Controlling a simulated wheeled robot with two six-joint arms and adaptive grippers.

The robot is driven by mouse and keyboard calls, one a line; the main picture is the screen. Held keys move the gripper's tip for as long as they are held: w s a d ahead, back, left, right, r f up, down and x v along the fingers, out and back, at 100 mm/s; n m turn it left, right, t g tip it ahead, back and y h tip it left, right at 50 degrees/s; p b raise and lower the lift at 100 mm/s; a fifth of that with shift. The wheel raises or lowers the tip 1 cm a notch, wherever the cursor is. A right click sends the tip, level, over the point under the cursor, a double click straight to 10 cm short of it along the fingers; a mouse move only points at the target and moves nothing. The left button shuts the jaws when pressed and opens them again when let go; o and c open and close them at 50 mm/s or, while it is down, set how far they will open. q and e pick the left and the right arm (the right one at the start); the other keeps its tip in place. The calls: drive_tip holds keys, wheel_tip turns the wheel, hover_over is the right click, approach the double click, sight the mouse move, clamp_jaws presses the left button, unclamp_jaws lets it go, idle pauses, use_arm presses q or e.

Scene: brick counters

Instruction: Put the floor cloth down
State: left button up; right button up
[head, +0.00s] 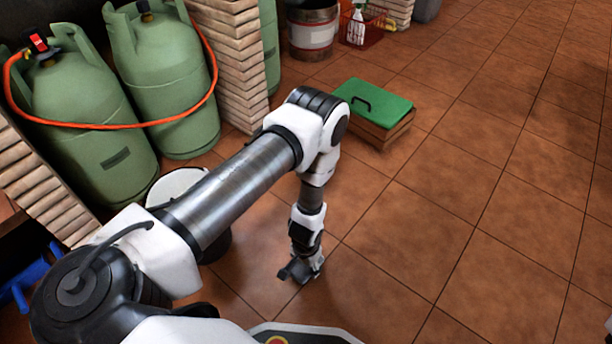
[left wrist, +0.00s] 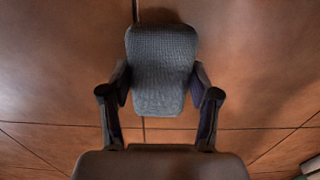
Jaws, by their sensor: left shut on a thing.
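My left gripper (head: 304,272) reaches down low over the tiled floor in the head view. In the left wrist view my left gripper (left wrist: 160,100) is shut on the floor cloth (left wrist: 161,60), a grey-blue folded pad with a fine weave. One finger presses on each side of it. In the head view a small dark piece of the floor cloth (head: 292,270) shows at the fingertips. Tiled floor lies below it; I cannot tell whether the cloth touches the floor.
A wooden box with a green lid (head: 374,101) stands on the floor beyond my arm. Green gas cylinders (head: 172,80) with an orange hose stand at the left by brick pillars (head: 232,60). A metal drum (head: 312,32) and a red basket (head: 366,24) stand at the back. Floor at right is clear.

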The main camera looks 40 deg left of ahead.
use_arm(q)
drive_tip(key=shift+f, duration=0.6)
drive_tip(key=o, duration=1.2)
use_arm(e)
drive_tip(key=shift+f, duration=0.5)
